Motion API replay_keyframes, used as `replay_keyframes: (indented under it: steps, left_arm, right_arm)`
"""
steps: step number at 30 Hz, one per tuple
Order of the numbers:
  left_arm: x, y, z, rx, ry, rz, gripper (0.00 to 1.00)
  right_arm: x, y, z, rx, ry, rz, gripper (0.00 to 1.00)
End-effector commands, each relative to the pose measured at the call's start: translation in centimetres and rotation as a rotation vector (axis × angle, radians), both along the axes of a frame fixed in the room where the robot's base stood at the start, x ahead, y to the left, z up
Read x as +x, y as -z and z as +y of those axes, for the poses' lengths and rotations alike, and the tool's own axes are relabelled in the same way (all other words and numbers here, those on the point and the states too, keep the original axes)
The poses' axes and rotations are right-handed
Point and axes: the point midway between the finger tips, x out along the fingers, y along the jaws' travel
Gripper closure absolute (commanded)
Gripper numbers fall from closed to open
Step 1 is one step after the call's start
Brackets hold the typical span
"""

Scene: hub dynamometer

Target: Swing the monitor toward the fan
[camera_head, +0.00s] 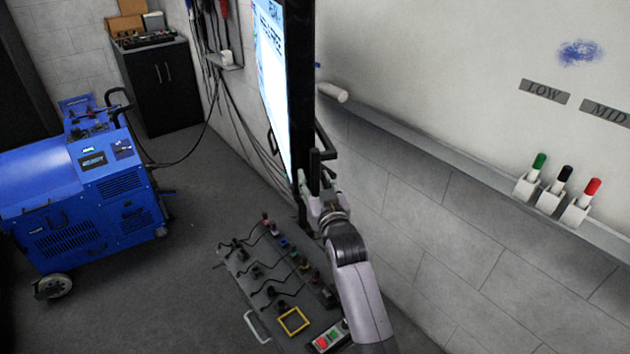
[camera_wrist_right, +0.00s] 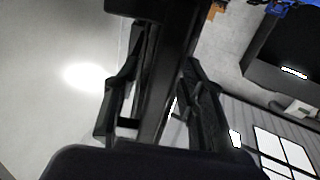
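The monitor (camera_head: 272,85) is a tall screen with a black frame, seen steeply from its edge at the top centre of the head view. A black handle (camera_head: 327,143) stands out from its right side. My right gripper (camera_head: 320,172) is at this handle, by the lower part of the frame. In the right wrist view, the gripper's two black fingers (camera_wrist_right: 163,75) are apart, one on each side of a dark bar. Whether they press on the bar is unclear. My left gripper is not in view. I cannot make out a fan for certain.
A blue wheeled machine (camera_head: 85,190) stands at the left. A black cabinet (camera_head: 160,85) is behind it. A control panel (camera_head: 275,275) with knobs and cables lies below the monitor. The wall ledge (camera_head: 450,160) with marker holders (camera_head: 550,200) runs along the right. Grey floor is open between machine and panel.

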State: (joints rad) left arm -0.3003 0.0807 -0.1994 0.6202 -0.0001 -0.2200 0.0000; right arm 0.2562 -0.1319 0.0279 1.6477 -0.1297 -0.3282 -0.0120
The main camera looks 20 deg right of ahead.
Motion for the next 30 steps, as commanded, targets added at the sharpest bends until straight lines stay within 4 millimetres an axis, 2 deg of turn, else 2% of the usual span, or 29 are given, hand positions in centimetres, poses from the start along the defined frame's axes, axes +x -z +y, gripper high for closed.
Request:
replay_keyframes:
  steps: [2, 18, 30]
  left_arm:
    - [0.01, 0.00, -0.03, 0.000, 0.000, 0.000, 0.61]
    - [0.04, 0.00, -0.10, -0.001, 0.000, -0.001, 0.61]
    - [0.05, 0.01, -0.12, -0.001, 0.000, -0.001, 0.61]
  right_arm:
    - [-0.02, 0.01, 0.00, 0.000, 0.000, 0.000, 0.64]
    - [-0.04, 0.02, 0.02, 0.000, 0.000, 0.000, 1.00]
    - [-0.05, 0.03, 0.03, 0.000, 0.000, 0.001, 1.00]
